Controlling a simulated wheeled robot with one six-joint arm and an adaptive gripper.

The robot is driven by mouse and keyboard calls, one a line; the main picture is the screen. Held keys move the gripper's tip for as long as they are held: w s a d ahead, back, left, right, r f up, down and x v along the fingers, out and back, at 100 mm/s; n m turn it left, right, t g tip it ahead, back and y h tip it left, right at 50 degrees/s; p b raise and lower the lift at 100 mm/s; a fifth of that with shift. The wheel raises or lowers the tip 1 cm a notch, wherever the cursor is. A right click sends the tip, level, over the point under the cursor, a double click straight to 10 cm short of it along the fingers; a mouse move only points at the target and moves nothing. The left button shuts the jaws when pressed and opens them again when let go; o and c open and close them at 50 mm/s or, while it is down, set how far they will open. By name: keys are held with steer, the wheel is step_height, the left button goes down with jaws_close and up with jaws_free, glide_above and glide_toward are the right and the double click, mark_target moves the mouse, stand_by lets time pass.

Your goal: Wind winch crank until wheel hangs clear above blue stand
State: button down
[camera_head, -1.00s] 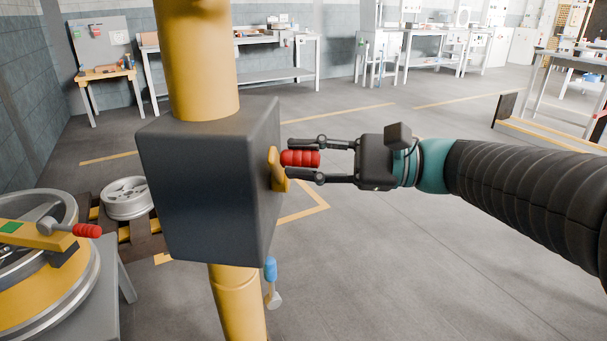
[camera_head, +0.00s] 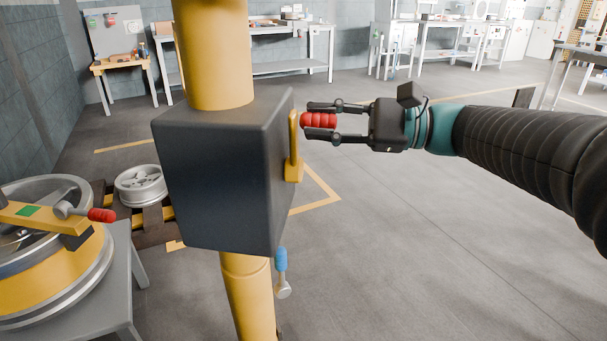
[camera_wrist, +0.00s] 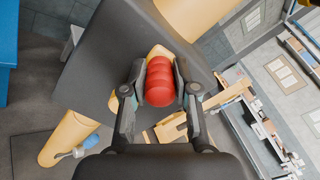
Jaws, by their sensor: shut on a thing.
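The winch is a dark grey box (camera_head: 215,180) on a yellow post (camera_head: 212,50). Its yellow crank (camera_head: 294,145) is on the right side, with the arm pointing up from the hub. My gripper (camera_head: 320,120) is shut on the red ribbed crank handle (camera_head: 319,120) at the top of the crank. The wrist view shows the red handle (camera_wrist: 160,82) between the two fingers. A silver spoked wheel (camera_head: 141,186) is at the left, behind the post, low over a dark and yellow pallet-like base. A blue surface (camera_wrist: 8,45) shows at the wrist view's left edge; whether it is the stand I cannot tell.
A yellow round machine (camera_head: 50,270) with another red-handled lever (camera_head: 101,215) stands on a grey table at the lower left. A blue-handled hammer (camera_head: 281,262) hangs beside the post. Workbenches line the back wall. The floor at right is open.

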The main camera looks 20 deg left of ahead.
steer(key=shift+w, duration=0.1)
steer(key=shift+w+a+f, duration=0.2)
steer(key=shift+w+f, duration=0.05)
steer(key=shift+w, duration=0.65)
steer(key=shift+w+a+f, duration=0.2)
steer(key=shift+w+a, duration=0.05)
steer(key=shift+w, duration=0.6)
steer(key=shift+w+a+f, duration=0.2)
steer(key=shift+w+f, duration=0.05)
steer(key=shift+w, duration=0.65)
steer(key=w+f, duration=0.2)
steer(key=w+a+f, duration=0.1)
steer(key=w+f, duration=0.1)
steer(key=shift+r, duration=0.1)
steer(key=c, duration=1)
jaws_free()
steer(key=shift+r, duration=0.1)
steer(key=shift+c, duration=0.2)
